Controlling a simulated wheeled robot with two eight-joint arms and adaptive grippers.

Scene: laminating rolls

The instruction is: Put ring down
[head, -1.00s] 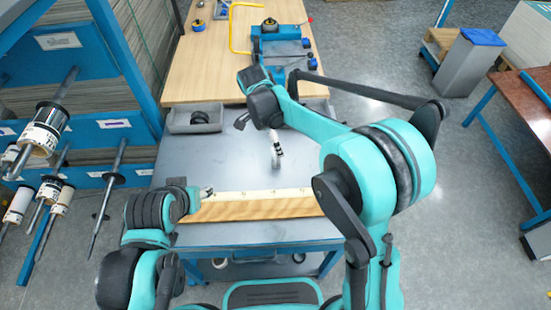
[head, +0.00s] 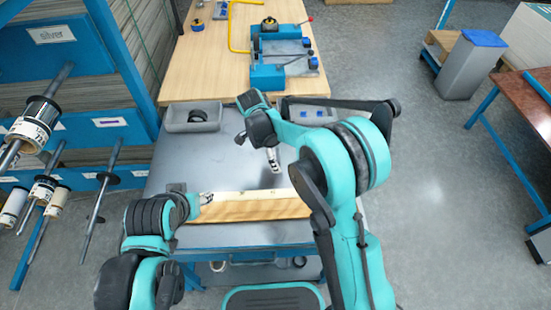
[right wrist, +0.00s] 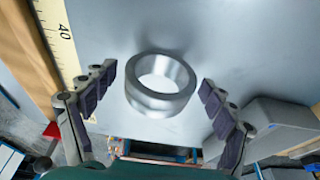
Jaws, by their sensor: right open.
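A silvery metal ring (right wrist: 162,85) shows in the right wrist view, over the plain grey table top with a soft shadow beside it. My right gripper (right wrist: 157,82) is open, its dark-padded fingers on either side of the ring with gaps visible. In the head view my right gripper (head: 273,162) is small, low over the middle of the grey table (head: 225,165); I cannot make out the ring there. My left gripper (head: 207,198) is by the left end of the wooden board, too small to judge its jaws.
A wooden board with a ruler strip (head: 250,206) lies along the table's near edge. A grey bin (head: 190,125) with a dark ring stands at the back left. A blue device (head: 267,77) is on the wooden bench behind. Rolls on rods hang from the left rack.

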